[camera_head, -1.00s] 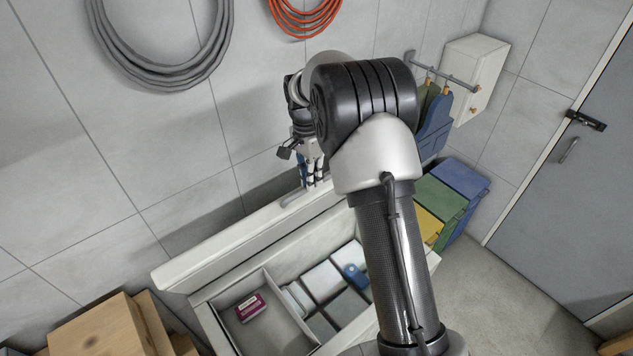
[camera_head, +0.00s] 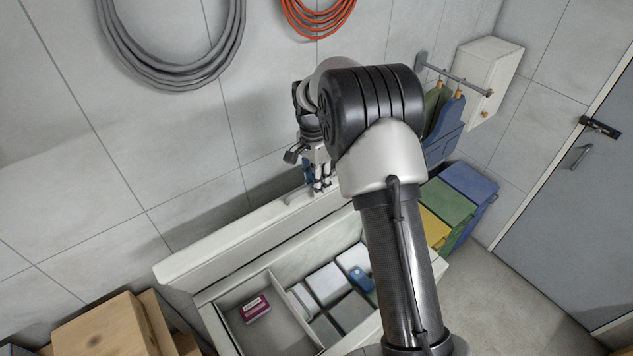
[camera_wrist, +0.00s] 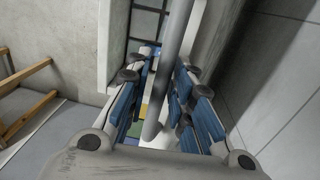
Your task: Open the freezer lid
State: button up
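The freezer (camera_head: 209,312) is a pale chest against the wall. Its lid (camera_head: 215,253) stands raised along the back edge, leaning toward the wall, and the inside is exposed. My gripper (camera_head: 320,186) is at the upper right part of the lid, by the handle (camera_head: 291,198). In the wrist view, the grey handle bar (camera_wrist: 174,55) runs between the blue-padded fingers of my gripper (camera_wrist: 170,78). The fingers stand apart with gaps beside the bar, so they are around it rather than clamped. My arm hides the freezer's right part.
Inside the freezer lie a magenta box (camera_head: 254,308), pale packages (camera_head: 327,283) and a blue item (camera_head: 361,279). Cardboard boxes (camera_head: 105,335) stand at left, coloured bins (camera_head: 467,186) at right. A grey hose (camera_head: 115,48) hangs on the wall. Floor before the door (camera_head: 565,190) is clear.

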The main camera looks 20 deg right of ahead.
jog(key=shift+w+a+r, duration=0.1)
jog(key=shift+w, duration=0.05)
jog(key=shift+r, duration=0.4)
notch_tip(320, 180, up, 11)
jog(key=shift+w, duration=0.4)
jog(key=shift+a, duration=0.1)
